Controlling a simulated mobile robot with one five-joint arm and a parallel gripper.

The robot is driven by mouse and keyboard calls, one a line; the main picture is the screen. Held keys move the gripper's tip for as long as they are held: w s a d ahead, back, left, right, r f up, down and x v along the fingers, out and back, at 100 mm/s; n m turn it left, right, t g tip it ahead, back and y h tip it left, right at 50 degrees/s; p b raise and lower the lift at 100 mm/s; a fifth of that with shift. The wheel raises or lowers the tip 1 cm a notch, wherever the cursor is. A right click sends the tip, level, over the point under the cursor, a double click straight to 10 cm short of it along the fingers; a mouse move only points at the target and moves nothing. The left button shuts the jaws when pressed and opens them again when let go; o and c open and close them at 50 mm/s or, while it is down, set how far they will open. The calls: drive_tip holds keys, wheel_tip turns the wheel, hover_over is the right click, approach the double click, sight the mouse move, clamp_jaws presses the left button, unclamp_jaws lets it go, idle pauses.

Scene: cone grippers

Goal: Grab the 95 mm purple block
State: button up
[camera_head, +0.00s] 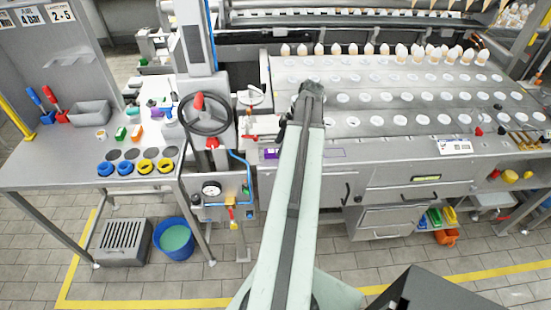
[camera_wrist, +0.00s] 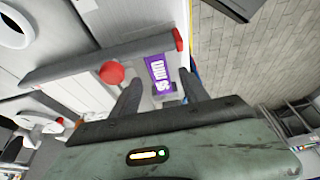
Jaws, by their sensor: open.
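The purple block (camera_wrist: 157,72) with white lettering shows in the wrist view, beyond my fingertips and lined up with the gap between them. My gripper (camera_wrist: 160,82) is open, with one dark finger on each side of the gap, and nothing is held. I cannot tell the exact distance from the fingertips to the block. In the head view a small purple patch (camera_head: 271,153) shows at the machine's front edge, just left of my arm. My gripper is mostly hidden there by my arm.
In the wrist view a grey bar (camera_wrist: 90,62) with a red end and a red ball knob (camera_wrist: 111,72) lie close to the block's left. A black handwheel (camera_head: 205,114) stands left of my arm. The machine top (camera_head: 395,95) holds several pale cones along its back.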

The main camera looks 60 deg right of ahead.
drive_tip(key=b+x, duration=0.1)
drive_tip(key=x, duration=0.2)
drive_tip(key=shift+s, duration=0.1)
drive_tip(key=shift+r, duration=0.15)
drive_tip(key=shift+f+b, duration=0.25)
drive_tip(key=shift+b, duration=0.05)
clamp_jaws()
